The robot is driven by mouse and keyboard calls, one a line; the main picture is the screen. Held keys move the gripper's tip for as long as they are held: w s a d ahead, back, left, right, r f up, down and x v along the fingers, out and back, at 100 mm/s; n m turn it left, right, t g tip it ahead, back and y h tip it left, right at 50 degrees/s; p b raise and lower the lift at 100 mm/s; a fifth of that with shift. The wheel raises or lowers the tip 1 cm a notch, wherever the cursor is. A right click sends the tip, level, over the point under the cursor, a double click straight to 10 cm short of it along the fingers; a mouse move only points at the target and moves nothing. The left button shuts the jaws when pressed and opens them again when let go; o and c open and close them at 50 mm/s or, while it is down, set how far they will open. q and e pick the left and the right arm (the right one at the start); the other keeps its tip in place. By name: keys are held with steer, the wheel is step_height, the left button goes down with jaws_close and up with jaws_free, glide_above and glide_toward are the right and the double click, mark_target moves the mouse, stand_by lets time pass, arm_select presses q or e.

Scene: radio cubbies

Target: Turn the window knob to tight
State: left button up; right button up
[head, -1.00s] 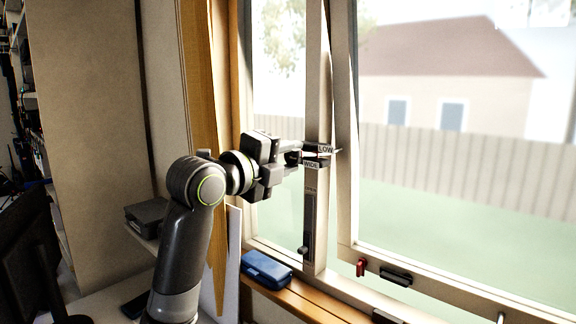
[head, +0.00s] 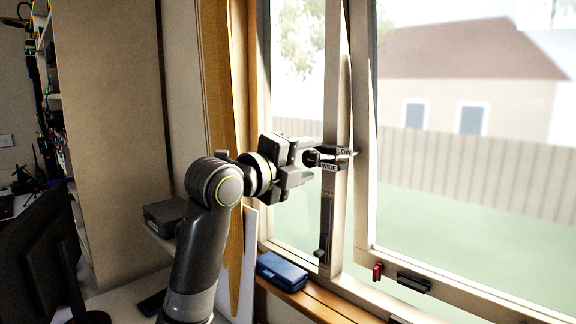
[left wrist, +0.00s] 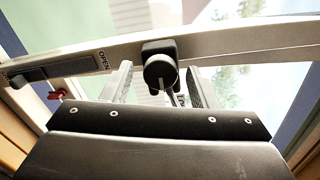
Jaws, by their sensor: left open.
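The black window knob (head: 312,158) sits on the window post, beside small labels reading LOW (head: 344,152) and WIDE (head: 329,168). In the left wrist view the round knob (left wrist: 160,72) has a pale line on its face, and a label behind it is partly hidden. My left gripper (head: 304,162) is open at the knob. In the left wrist view its two fingers (left wrist: 160,88) appear on either side of the knob with gaps; I cannot tell how deep they reach around it. My right gripper is out of view.
A dark sliding latch (head: 323,235) runs down the post; an OPEN label shows in the left wrist view (left wrist: 105,58). A blue case (head: 282,271) lies on the sill. A red piece (head: 377,271) and a black handle (head: 413,283) are on the lower frame. A monitor (head: 45,255) stands at left.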

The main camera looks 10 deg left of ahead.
arm_select(q)
steer(key=b+v, duration=0.2)
steer(key=v, duration=1.5)
steer(key=shift+a, duration=0.1)
